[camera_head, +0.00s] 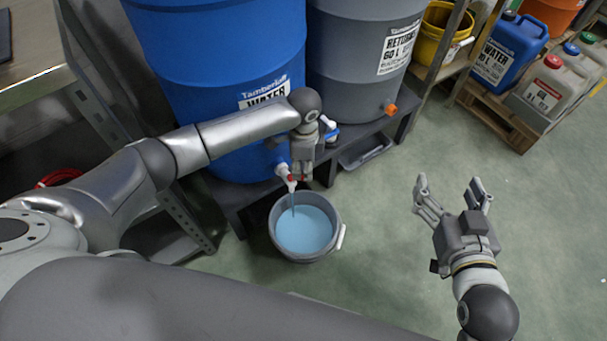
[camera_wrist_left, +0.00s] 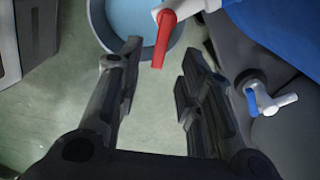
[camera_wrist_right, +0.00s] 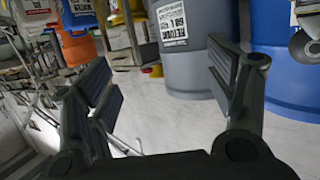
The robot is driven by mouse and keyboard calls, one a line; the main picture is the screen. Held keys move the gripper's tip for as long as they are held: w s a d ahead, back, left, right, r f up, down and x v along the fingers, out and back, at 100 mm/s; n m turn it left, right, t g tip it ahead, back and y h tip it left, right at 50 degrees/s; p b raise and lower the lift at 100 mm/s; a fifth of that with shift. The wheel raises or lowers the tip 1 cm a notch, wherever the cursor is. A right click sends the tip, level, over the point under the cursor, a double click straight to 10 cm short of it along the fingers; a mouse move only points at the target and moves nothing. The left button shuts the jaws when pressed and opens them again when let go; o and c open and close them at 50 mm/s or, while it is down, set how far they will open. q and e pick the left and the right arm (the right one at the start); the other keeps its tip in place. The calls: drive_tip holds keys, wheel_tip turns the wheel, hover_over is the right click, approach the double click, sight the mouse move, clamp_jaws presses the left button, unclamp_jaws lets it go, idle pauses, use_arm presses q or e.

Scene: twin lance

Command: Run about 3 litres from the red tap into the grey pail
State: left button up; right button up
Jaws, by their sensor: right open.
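The red tap (camera_head: 284,172) is a white spout with a red lever, low on the blue water barrel (camera_head: 205,60). A stream runs from it into the grey pail (camera_head: 275,243) on the floor below. The pail holds light-blue water; its level marks cannot be read. My left gripper (camera_head: 301,176) is just above and beside the tap. In the left wrist view its fingers (camera_wrist_left: 161,62) are open, with the red lever (camera_wrist_left: 164,40) just beyond the gap between the tips. My right gripper (camera_head: 449,190) is open and empty over the floor, to the right of the pail.
A blue-handled tap (camera_wrist_left: 262,98) is close to my left gripper. Jerrycans (camera_head: 508,45) sit on a pallet at the right. The floor (camera_head: 400,270) in front is clear.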

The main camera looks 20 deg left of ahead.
sight(303, 177)
use_arm(q)
wheel_tip(303, 177, down, 4)
drive_tip(key=shift+r+b, duration=0.2)
drive_tip(key=shift+b, duration=0.4)
drive_tip(key=shift+f, duration=0.3)
use_arm(e)
wheel_tip(303, 177, up, 7)
drive_tip(key=w+a+t+y, duration=0.1)
drive_tip(key=t, duration=0.3)
drive_tip(key=shift+a+r+y, duration=0.15)
drive_tip(key=shift+a+y, duration=0.05)
drive_tip(key=shift+y, duration=0.1)
drive_tip(key=shift+w, duration=0.1)
use_arm(q)
clamp_jaws()
